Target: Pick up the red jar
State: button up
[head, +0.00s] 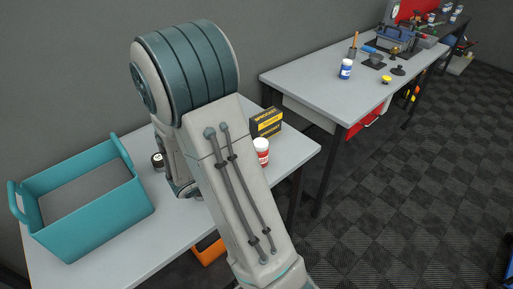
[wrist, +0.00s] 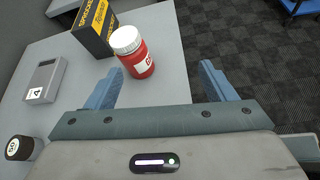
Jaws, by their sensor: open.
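The red jar (wrist: 139,65) has a white lid and a white label and stands upright on the near grey table. It also shows in the head view (head: 262,156), just right of my arm, which hides part of the table. My gripper (wrist: 161,83) is open in the wrist view. The jar is ahead of the jaws, nearer the left finger than the right, and nothing is between the fingers. In the head view my gripper is hidden behind my arm.
A black and yellow box (wrist: 94,27) stands close behind the jar. A grey device (wrist: 46,80) and a dark round weight (wrist: 20,148) lie to the left. A teal bin (head: 100,222) stands on the table's left. A second table (head: 310,84) holds a blue jar (head: 346,70).

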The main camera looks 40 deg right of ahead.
aim_at(260, 150)
jog(key=w+d+f+n, duration=0.1)
jog(key=d, duration=0.1)
jog(key=w+d+f+n+t+p, duration=0.1)
jog(key=w+d+f, duration=0.1)
jog(key=d, duration=0.1)
jog(key=w+d+f+n+t, duration=0.1)
jog(key=w+d+f, duration=0.1)
jog(key=shift+w+d+f+n+p, duration=0.15)
jog(key=shift+w+d+n+p, duration=0.05)
jog(key=shift+n+p, duration=0.2)
jog(key=shift+w+p+x, duration=0.15)
jog(key=shift+p+x, duration=0.35)
jog(key=shift+x, duration=0.85)
jog(key=shift+w+p+x, duration=0.2)
jog(key=shift+p+x, duration=0.3)
jog(key=shift+x, duration=0.8)
jog(key=shift+a, duration=0.1)
jog(key=shift+c, duration=0.4)
jog(key=c, duration=1)
jog(key=shift+c, duration=1)
